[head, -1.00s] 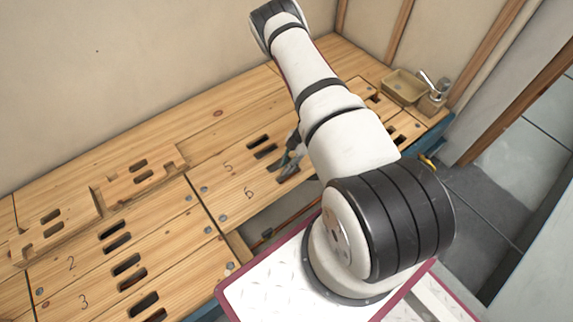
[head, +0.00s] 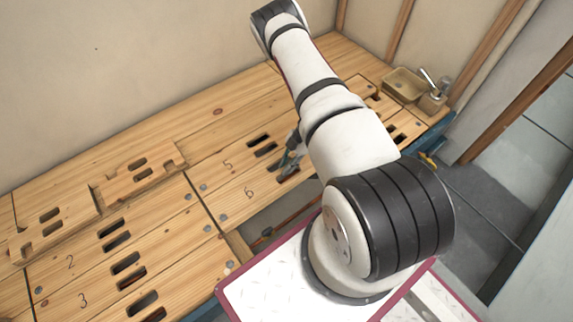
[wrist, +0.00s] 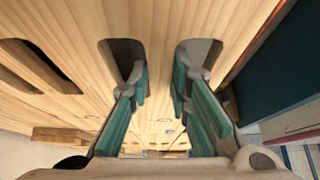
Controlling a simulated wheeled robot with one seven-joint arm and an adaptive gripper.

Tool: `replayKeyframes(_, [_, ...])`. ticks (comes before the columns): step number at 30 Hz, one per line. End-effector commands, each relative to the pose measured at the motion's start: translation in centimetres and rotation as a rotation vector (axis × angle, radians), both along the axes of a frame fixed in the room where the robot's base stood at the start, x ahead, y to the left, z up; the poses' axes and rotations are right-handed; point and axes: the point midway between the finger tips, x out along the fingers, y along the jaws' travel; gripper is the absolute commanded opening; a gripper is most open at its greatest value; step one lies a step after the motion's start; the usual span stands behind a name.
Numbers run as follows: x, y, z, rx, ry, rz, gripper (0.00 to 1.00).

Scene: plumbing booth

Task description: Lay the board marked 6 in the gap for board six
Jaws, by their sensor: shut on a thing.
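The board marked 6 (head: 236,204) lies in the deck, flat as far as I can tell, along the front of the board marked 5 (head: 215,173). Its number and left end show in the head view; my arm hides its right end. My gripper (head: 287,163) is at its slots. In the wrist view my gripper (wrist: 160,100) has its teal fingers at two slots, shut on the strip of wood between them (wrist: 152,55). An open gap (head: 275,222) with a reddish pipe in it shows in front of board 6.
Boards marked 2 (head: 90,252) and 3 (head: 95,290) lie at the left. Stacked boards with slots (head: 140,180) stand higher at the back left. A tan tray (head: 403,84) and a small holder (head: 432,102) sit at the far right corner.

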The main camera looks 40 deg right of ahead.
Motion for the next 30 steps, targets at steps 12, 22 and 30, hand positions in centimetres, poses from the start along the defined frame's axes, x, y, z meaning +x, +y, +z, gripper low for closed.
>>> replayKeyframes(12, [0.1, 0.0, -0.3, 0.001, -0.001, 0.000, 0.23])
replayKeyframes(22, [0.0, 0.0, -0.3, -0.001, 0.001, 0.000, 0.41])
replayKeyframes(30, [0.1, -1.0, 1.4, -0.003, -0.002, -0.001, 0.41])
